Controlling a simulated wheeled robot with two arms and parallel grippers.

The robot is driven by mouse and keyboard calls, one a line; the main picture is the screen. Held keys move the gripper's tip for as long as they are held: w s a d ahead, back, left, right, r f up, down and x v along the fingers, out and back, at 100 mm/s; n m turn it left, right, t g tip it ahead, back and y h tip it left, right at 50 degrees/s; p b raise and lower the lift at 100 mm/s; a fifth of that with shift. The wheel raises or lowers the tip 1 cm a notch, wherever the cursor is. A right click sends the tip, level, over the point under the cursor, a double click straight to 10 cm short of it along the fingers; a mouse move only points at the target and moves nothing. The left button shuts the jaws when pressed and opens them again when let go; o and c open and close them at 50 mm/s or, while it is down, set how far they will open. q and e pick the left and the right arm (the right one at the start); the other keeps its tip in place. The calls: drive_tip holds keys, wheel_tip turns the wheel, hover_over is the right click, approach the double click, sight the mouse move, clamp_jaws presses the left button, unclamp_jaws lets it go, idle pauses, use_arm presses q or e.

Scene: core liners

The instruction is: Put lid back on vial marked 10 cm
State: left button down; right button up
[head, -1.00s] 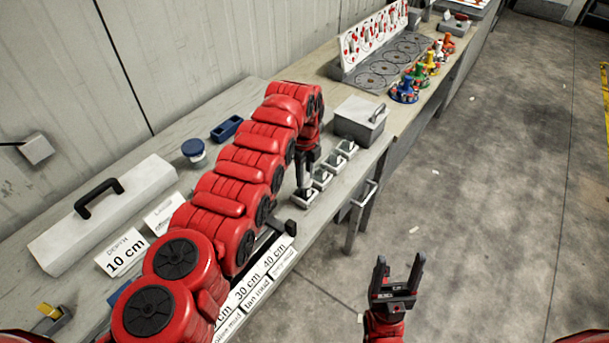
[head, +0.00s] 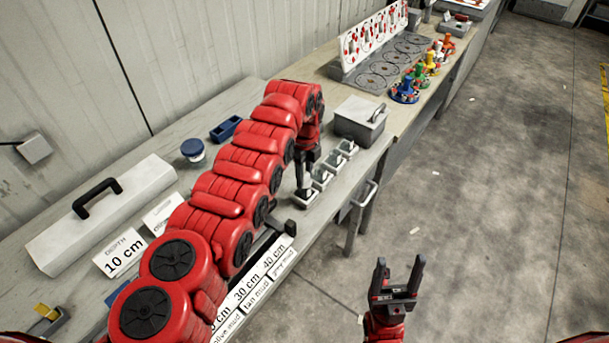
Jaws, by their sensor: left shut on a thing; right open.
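My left gripper (head: 303,182) points down at the near end of a row of small white-and-dark pieces. It is shut on a small piece there; I cannot tell whether this is a lid or a vial. Several similar pieces (head: 335,161) continue the row behind it, towards the grey box. A white card reading "DEPTH 10 cm" (head: 119,252) stands on the bench at the left. A vial marked 10 cm cannot be made out; my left arm covers much of the bench. My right gripper (head: 397,278) is open and empty over the floor, right of the bench.
A long white case (head: 100,215) with a black handle and a blue-lidded tub (head: 192,149) stand on the bench. A blue tray (head: 226,128) and a grey box (head: 360,121) lie further back. Strips marked 30 cm and 40 cm (head: 274,261) run along the front edge.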

use_arm(q)
drive_tip(key=shift+c, duration=2.2)
unclamp_jaws()
drive_tip(key=shift+o, duration=0.3)
drive_tip(key=o, duration=0.4)
drive_tip(key=shift+r+p, duration=0.35)
drive_tip(key=shift+r, duration=3.2)
